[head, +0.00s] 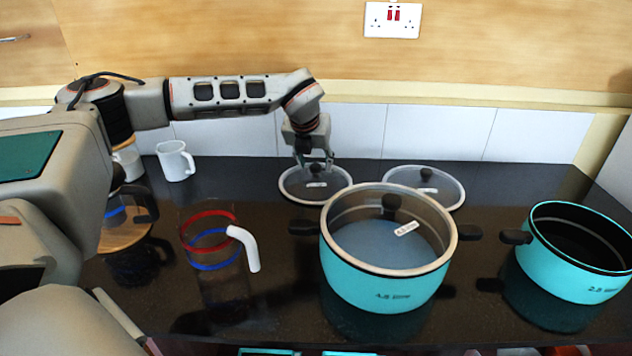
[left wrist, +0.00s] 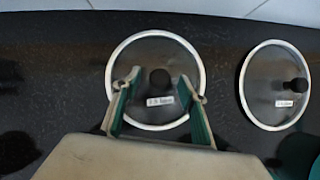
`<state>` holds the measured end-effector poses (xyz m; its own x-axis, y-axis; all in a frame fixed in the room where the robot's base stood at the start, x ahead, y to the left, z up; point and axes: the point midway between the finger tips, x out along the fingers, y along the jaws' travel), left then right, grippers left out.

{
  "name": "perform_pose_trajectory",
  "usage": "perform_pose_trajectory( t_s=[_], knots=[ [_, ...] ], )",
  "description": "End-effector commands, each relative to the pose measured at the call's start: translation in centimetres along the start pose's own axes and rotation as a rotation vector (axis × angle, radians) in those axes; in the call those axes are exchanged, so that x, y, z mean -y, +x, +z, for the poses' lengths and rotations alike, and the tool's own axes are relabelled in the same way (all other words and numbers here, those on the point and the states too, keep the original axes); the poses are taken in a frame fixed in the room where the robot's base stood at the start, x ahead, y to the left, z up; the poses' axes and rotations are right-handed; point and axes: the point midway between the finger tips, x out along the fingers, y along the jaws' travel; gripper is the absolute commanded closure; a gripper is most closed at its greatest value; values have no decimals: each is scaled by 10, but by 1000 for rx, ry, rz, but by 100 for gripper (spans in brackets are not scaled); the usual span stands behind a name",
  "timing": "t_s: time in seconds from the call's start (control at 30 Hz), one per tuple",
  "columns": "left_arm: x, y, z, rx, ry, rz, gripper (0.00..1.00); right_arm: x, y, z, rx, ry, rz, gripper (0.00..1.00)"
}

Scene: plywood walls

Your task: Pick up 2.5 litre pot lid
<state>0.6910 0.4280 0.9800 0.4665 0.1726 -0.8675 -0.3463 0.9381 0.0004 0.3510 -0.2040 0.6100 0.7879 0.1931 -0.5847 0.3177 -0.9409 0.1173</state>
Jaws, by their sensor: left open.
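Two round glass lids with pale rims and black knobs lie flat at the back of the dark counter. The left lid (head: 299,188) is under my left gripper (head: 315,160); this lid also shows in the left wrist view (left wrist: 150,50). The right lid (head: 446,190) lies apart from it and also shows in the wrist view (left wrist: 262,82). Both have small white labels, too blurred to read surely. My left gripper (left wrist: 161,88) is open, pointing down, its fingers on either side of the left lid's knob (left wrist: 160,78). Contact cannot be told. My right gripper is out of view.
A turquoise pot (head: 385,290) with a glass lid on it stands in front of the lids. An uncovered turquoise pot (head: 570,275), marked about 2.5 litre, stands right. A glass jug (head: 210,262) and white mug (head: 174,162) stand left. A tiled wall (head: 440,132) is behind.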

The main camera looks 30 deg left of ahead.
Motion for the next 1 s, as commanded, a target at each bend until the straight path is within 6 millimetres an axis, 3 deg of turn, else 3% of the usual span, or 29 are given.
perform_pose_trajectory(
  t_s=[0.13,0.43,0.47,0.6,0.63,1.0],
  knots=[
    [0,20,-1,-1,-1,1,58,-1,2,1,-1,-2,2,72],
    [0,25,0,1,0,-1,58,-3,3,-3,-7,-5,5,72],
    [0,25,0,1,0,-1,60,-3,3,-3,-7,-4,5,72],
    [0,25,0,0,0,0,97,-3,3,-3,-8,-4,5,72],
    [0,25,0,0,0,0,100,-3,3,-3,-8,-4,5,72],
    [0,19,4,4,-1,-1,100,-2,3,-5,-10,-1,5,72]
  ],
)
